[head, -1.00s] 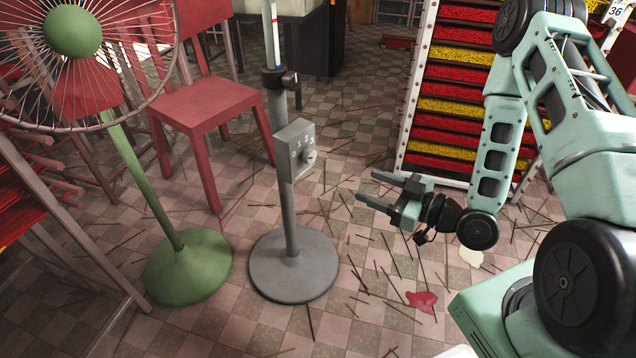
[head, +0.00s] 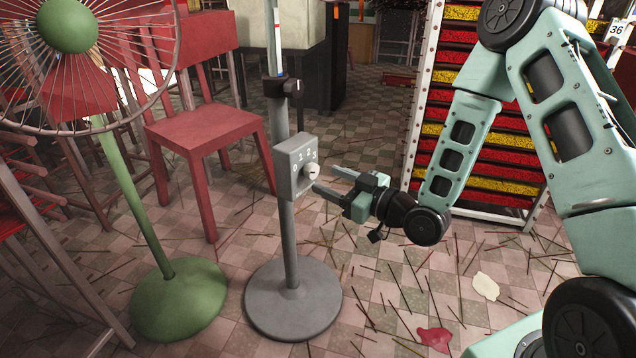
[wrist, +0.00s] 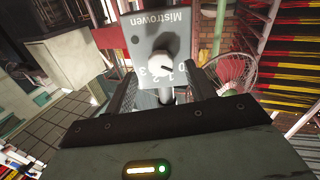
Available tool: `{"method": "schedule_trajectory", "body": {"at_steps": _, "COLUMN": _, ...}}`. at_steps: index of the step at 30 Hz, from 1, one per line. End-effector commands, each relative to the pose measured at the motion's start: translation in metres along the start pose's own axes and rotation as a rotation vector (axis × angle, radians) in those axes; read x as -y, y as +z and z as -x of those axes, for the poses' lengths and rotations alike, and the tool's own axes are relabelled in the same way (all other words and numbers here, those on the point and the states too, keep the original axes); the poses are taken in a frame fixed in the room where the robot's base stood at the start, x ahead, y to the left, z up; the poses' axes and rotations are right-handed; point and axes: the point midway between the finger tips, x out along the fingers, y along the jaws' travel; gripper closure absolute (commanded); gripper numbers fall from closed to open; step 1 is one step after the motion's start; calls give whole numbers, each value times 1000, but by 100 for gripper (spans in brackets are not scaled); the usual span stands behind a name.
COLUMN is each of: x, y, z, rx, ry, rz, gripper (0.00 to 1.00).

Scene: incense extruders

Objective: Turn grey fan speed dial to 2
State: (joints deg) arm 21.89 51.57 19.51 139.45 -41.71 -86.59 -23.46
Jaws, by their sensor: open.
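The grey fan's stand (head: 291,240) rises from a round grey base, and its head is out of view. A grey control box (head: 288,165) on the pole carries a pale round dial (head: 312,171) with numbers 0 to 3. In the wrist view the box appears upside down, with the dial (wrist: 163,66) near its lower edge. A dark mark on the dial faces the 0–1 side; its exact setting is unclear. My gripper (head: 326,179) is open and empty, its fingertips just right of the dial. In the wrist view the dial lies between the finger directions.
A green fan (head: 180,300) stands left of the grey one. A red chair (head: 205,130) is behind them. A rack of red and yellow trays (head: 470,180) stands at the back right. Thin sticks and two spills (head: 434,340) lie on the tiled floor.

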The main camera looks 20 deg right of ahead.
Motion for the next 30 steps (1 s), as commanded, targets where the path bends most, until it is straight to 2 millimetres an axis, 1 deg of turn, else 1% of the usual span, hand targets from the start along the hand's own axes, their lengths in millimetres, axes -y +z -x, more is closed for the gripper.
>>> {"method": "schedule_trajectory", "body": {"at_steps": 1, "x": 0, "y": 1, "z": -10, "rx": -3, "ry": -2, "rz": 2, "gripper": 45}}
{"method": "schedule_trajectory", "body": {"at_steps": 3, "x": 1, "y": 1, "z": -20, "rx": -3, "ry": -2, "rz": 2, "gripper": 45}}
{"method": "schedule_trajectory", "body": {"at_steps": 7, "x": 0, "y": 1, "z": -34, "rx": -1, "ry": 0, "rz": 1, "gripper": 45}}
{"method": "schedule_trajectory", "body": {"at_steps": 12, "x": 0, "y": 0, "z": -42, "rx": 0, "ry": 0, "rz": -1, "gripper": 45}}
{"method": "schedule_trajectory", "body": {"at_steps": 19, "x": 0, "y": 0, "z": -42, "rx": 0, "ry": 0, "rz": -1, "gripper": 45}}
{"method": "schedule_trajectory", "body": {"at_steps": 20, "x": 0, "y": 0, "z": -42, "rx": 0, "ry": 0, "rz": -1, "gripper": 48}}
{"method": "schedule_trajectory", "body": {"at_steps": 21, "x": 0, "y": 0, "z": -42, "rx": 0, "ry": 0, "rz": -1, "gripper": 59}}
{"method": "schedule_trajectory", "body": {"at_steps": 23, "x": 0, "y": 0, "z": -42, "rx": 0, "ry": 0, "rz": -1, "gripper": 76}}
{"method": "schedule_trajectory", "body": {"at_steps": 24, "x": 0, "y": 0, "z": -42, "rx": 0, "ry": 0, "rz": -1, "gripper": 87}}
{"method": "schedule_trajectory", "body": {"at_steps": 25, "x": 0, "y": 0, "z": -42, "rx": 0, "ry": 0, "rz": -1, "gripper": 90}}
{"method": "schedule_trajectory", "body": {"at_steps": 30, "x": 0, "y": 0, "z": -42, "rx": 0, "ry": 0, "rz": -4, "gripper": 90}}
